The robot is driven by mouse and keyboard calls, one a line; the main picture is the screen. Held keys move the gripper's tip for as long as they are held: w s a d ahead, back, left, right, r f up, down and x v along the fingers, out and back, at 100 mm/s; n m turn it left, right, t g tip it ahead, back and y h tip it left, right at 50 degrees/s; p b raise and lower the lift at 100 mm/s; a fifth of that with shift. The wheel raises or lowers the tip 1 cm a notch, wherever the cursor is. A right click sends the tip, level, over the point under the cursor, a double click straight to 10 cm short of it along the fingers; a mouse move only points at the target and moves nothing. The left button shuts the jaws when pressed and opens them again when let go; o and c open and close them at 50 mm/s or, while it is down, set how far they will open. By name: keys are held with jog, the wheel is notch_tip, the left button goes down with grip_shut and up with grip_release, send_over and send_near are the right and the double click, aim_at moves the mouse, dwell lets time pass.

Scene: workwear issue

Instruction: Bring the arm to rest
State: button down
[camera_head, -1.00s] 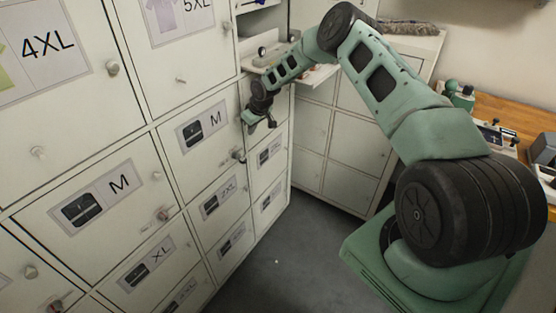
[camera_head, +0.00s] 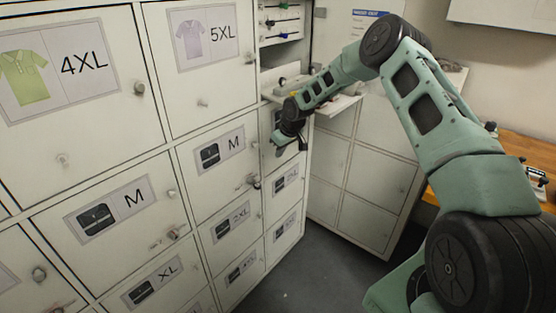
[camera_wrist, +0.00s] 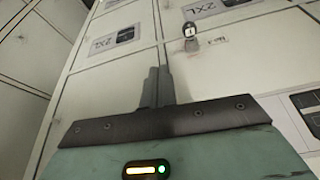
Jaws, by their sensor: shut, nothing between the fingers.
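My arm reaches in from the right of the head view, bent at a high elbow. My gripper (camera_head: 292,147) hangs at its end in front of the right-hand column of white locker doors, just below an open shelf. In the wrist view its two dark fingers (camera_wrist: 157,88) stand side by side, shut, with nothing between them. A white locker door (camera_wrist: 115,85) fills the view behind them. I cannot tell the exact gap between the fingertips and the door.
White lockers with size labels, such as the 4XL label (camera_head: 85,62), fill the left. Round knobs (camera_head: 139,88) stick out from the doors. A pull-out shelf (camera_head: 335,104) is close behind my forearm. A wooden counter (camera_head: 525,150) is at right. Grey floor (camera_head: 315,275) is clear.

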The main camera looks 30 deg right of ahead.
jog(key=a+b+v, duration=0.1)
jog(key=v, duration=0.4)
jog(key=s+a+r+n+g, duration=0.15)
jog(key=s+a+r, duration=0.35)
jog(key=s+a, duration=0.65)
jog(key=s+a+r+n+g, duration=0.15)
jog(key=s+a+r, duration=0.55)
jog(key=a, duration=0.7)
jog(key=s+a+n, duration=0.1)
jog(key=s, duration=1.3)
jog(key=s+a+r+g, duration=0.1)
jog(key=s+a, duration=0.1)
jog(key=s, duration=1.2)
jog(key=shift+s+a+r+n+h, duration=0.15)
jog(key=shift+s+r+n+h, duration=0.15)
jog(key=shift+n, duration=0.1)
jog(key=shift+w, duration=0.1)
